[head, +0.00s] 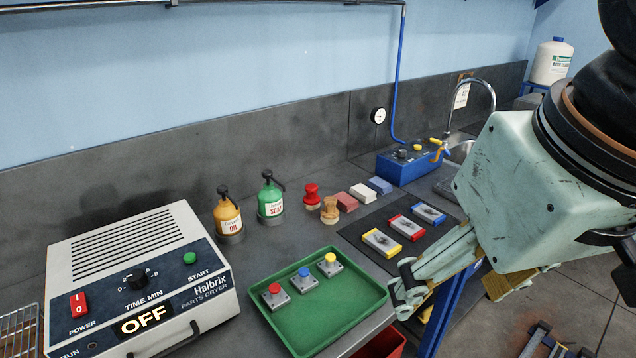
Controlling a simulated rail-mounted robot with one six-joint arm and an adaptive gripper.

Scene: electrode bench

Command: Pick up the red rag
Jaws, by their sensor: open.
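A folded, dull red cloth (347,202), which looks like the red rag, lies on the dark bench. It is at the left end of a row with a white folded piece (363,193) and a blue one (380,185). A wooden stamp-like item stands just left of it and partly overlaps it in view. My gripper (448,294) is open at the right, over the bench's front edge. It is to the right of and nearer than the red cloth, clearly apart from it. Nothing shows between its fingers.
A green tray (322,335) holds three buttoned blocks. A dark mat with framed plates (407,228) lies between the cloths and my gripper. Oil (229,215) and soap (270,199) bottles, a parts dryer (135,270) and a blue box (408,167) stand around.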

